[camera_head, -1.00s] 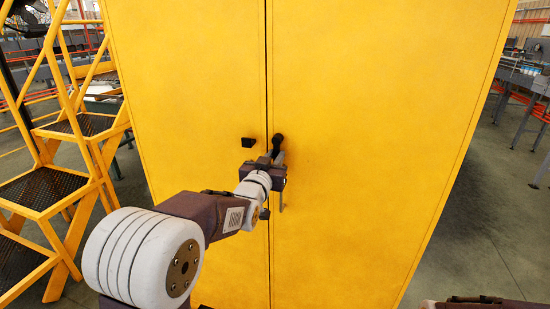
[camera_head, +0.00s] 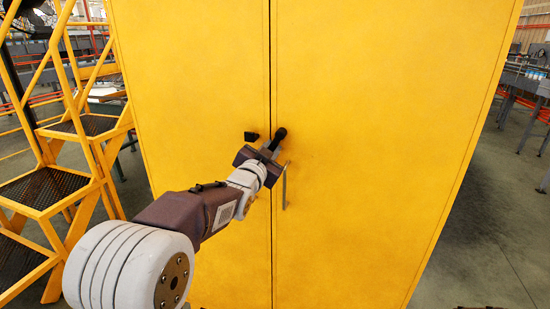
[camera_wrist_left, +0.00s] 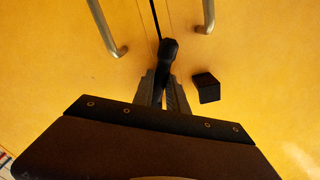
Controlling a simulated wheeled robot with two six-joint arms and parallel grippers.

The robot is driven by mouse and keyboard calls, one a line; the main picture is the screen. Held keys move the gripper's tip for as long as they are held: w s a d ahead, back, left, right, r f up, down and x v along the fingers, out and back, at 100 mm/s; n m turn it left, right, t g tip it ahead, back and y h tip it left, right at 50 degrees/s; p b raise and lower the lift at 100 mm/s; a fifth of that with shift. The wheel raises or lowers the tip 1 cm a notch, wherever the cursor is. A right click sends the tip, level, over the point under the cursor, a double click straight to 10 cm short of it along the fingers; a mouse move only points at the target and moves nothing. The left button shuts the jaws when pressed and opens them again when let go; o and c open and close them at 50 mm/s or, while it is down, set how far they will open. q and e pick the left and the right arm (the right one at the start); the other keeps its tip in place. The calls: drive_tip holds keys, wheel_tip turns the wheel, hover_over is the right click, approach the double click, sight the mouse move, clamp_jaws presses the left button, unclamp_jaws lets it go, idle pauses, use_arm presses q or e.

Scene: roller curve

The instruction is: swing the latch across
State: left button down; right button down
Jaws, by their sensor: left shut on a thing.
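The latch (camera_head: 281,133) is a black, round-ended handle near the seam of the yellow cabinet's doors. In the head view it leans up and to the right. My left gripper (camera_head: 270,147) is shut on it from below. In the left wrist view the latch (camera_wrist_left: 168,52) stands between the two grey fingers (camera_wrist_left: 162,88), its dark end beyond the tips. A black block (camera_head: 251,136) sits on the left door, apart from the latch; it also shows in the left wrist view (camera_wrist_left: 206,87). The latch's lower part is hidden by my gripper. My right gripper is not in view.
The yellow cabinet (camera_head: 370,110) fills the middle. A grey door handle (camera_head: 284,186) hangs just right of my left gripper; two handles show in the wrist view. A yellow step ladder (camera_head: 75,160) stands at the left. Floor is open at the right.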

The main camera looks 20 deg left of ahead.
sight(268, 130)
use_arm(q)
drive_tip(key=r+m+b, duration=0.1)
drive_tip(key=m, duration=0.2)
drive_tip(key=a+m+b, duration=0.1)
drive_tip(key=m, duration=0.2)
drive_tip(key=a+r+m+b, duration=0.1)
drive_tip(key=m, duration=0.2)
drive_tip(key=shift+a+r+m+b, duration=0.15)
drive_tip(key=shift+r+m+b, duration=0.15)
drive_tip(key=shift+r, duration=0.05)
drive_tip(key=shift+r+m, duration=0.55)
drive_tip(key=shift+m, duration=0.75)
drive_tip(key=shift+r, duration=0.1)
drive_tip(key=c, duration=1.3)
unclamp_jaws()
drive_tip(key=shift+w, duration=0.1)
